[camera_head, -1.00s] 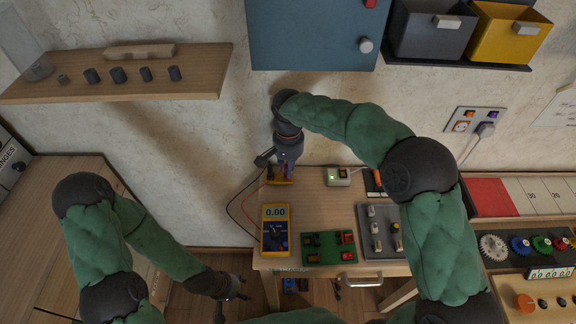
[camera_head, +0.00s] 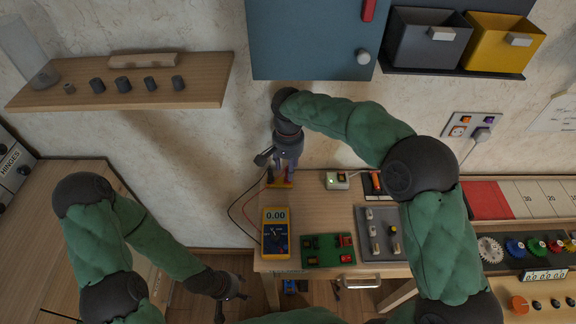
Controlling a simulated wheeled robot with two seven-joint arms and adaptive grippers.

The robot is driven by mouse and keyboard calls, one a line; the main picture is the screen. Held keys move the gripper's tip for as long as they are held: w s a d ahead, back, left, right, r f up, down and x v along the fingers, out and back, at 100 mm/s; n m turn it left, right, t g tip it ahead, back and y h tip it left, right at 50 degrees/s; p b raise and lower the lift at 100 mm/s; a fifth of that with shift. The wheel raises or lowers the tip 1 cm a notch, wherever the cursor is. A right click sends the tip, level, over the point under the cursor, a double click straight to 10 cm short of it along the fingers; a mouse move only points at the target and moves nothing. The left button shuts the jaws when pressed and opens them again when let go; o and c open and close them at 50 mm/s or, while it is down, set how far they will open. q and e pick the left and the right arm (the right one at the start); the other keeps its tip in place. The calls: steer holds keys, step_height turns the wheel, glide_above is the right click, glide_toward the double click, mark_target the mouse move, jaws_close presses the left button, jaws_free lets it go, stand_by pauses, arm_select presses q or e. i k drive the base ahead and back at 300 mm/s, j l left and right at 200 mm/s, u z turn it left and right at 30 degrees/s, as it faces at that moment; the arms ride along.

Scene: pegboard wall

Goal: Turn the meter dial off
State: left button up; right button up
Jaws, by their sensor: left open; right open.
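The yellow and dark blue meter (camera_head: 275,233) lies on the small wooden table. Its display reads 0.00, and its round dial (camera_head: 277,238) sits below the display; the exact dial setting is too small to read. My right gripper (camera_head: 279,172) is open above the back left of the table, behind the meter and apart from it. It is close to a small yellow and red item (camera_head: 281,180). My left gripper (camera_head: 232,297) is open and low, in front and left of the table, away from the meter.
A green board (camera_head: 328,250) and a grey switch panel (camera_head: 379,233) lie right of the meter. A small box with a green light (camera_head: 337,180) is at the back. Dark and red leads (camera_head: 240,212) hang at the table's left edge. A shelf (camera_head: 120,85) and cabinet (camera_head: 312,40) are above.

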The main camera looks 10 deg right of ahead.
mark_target(275, 236)
steer(key=k+j, duration=0.15)
steer(key=k, duration=0.35)
steer(key=k+j, duration=0.15)
steer(key=k, duration=0.35)
